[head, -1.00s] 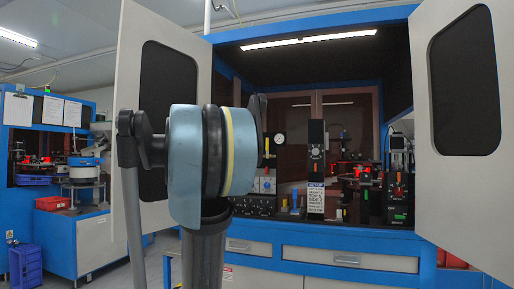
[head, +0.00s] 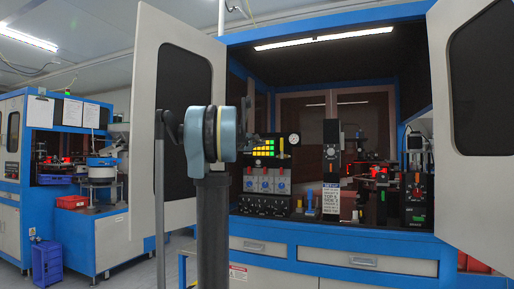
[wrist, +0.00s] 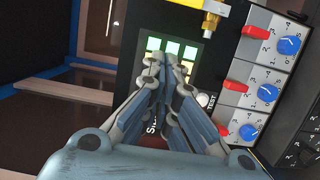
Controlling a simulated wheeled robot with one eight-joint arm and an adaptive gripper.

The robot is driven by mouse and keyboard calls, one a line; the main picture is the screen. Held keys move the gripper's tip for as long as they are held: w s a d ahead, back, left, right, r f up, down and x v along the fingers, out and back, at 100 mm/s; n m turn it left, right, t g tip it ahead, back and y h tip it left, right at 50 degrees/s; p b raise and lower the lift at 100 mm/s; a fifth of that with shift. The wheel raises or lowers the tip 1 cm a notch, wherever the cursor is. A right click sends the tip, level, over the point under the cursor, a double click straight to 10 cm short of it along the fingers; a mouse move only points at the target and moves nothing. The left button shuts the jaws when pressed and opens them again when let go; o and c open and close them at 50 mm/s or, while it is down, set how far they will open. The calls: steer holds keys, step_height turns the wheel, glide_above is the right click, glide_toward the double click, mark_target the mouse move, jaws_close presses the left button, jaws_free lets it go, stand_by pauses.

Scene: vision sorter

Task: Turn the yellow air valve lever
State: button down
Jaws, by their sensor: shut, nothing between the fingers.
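A yellow bar (wrist: 180,9), which looks like the air valve lever, lies along the top edge of the wrist view with a brass fitting (wrist: 212,20) at its right end. In the head view a small yellow-orange part (head: 282,146) sits beside the round gauge (head: 294,139), probably the same lever. My gripper (wrist: 168,62) is shut and empty. Its fingertips are in front of a panel of lit green and yellow squares, below the yellow bar in the picture and apart from it.
Blue knobs (wrist: 291,45) and red switches (wrist: 235,87) line the panel to the right of my fingers in the wrist view. Open cabinet doors (head: 174,115) stand at both sides in the head view. A dark column (head: 331,150) stands right of the gauge.

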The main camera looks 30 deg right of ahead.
mark_target(282, 148)
steer(key=shift+s+d, duration=0.15)
steer(key=shift+d, duration=1.85)
steer(key=shift+s+d, duration=0.1)
steer(key=shift+d, duration=1.85)
steer(key=shift+d, duration=0.1)
